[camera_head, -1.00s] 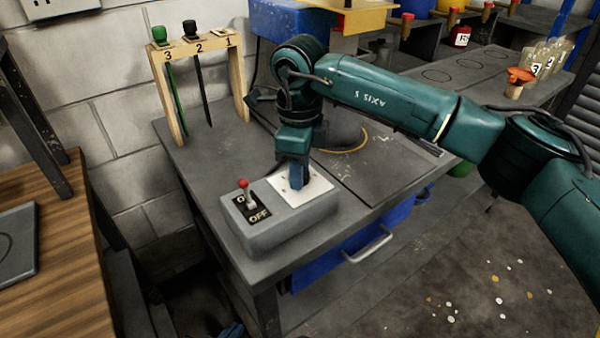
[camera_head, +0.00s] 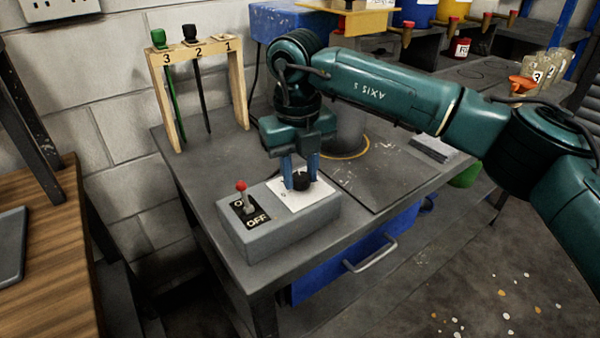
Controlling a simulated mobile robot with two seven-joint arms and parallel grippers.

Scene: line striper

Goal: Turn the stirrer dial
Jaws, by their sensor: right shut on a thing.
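The stirrer dial (camera_head: 301,181) is a small black knob on a white plate (camera_head: 309,199) on top of a grey control box (camera_head: 280,224). My right gripper (camera_head: 301,182) points down over the plate, with its blue fingers on either side of the dial and shut on it. The fingers hide part of the dial and any marks behind it. A red-tipped toggle switch (camera_head: 241,188) stands on the same box beside a black ON/OFF label. My left gripper is not in view.
A wooden rack (camera_head: 200,48) numbered 3, 2, 1 stands at the back left, with green and black tools hanging. A grey bench (camera_head: 200,185) carries the box. A blue drawer (camera_head: 350,255) is below. Cups and bottles stand at the back right.

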